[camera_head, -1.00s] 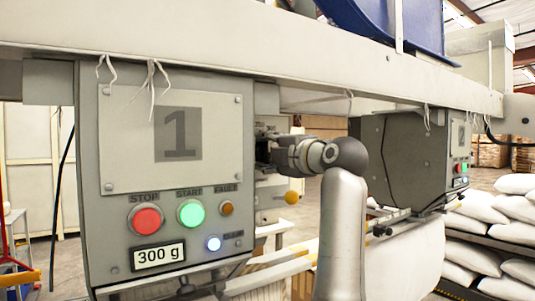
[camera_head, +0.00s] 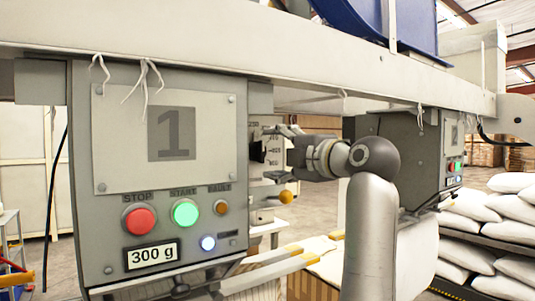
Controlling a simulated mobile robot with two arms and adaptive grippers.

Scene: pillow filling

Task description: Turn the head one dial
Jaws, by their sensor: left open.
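The head one unit is a grey box with a panel marked "1" (camera_head: 118,160). On its right side is a pale plate with printed numbers and a dark dial (camera_head: 258,151). My left gripper (camera_head: 274,154) is open just to the right of the dial, with its fingers spread toward it. A small gap seems to lie between the fingers and the dial, but contact is hard to judge. My right gripper is not in view.
The panel has a red stop button (camera_head: 141,220), a green start button (camera_head: 185,213) and a "300 g" display (camera_head: 152,255). A yellow knob (camera_head: 286,197) is just below my gripper. A beam (camera_head: 230,58) runs overhead. A second head (camera_head: 410,150) and white sacks (camera_head: 490,225) are at right.

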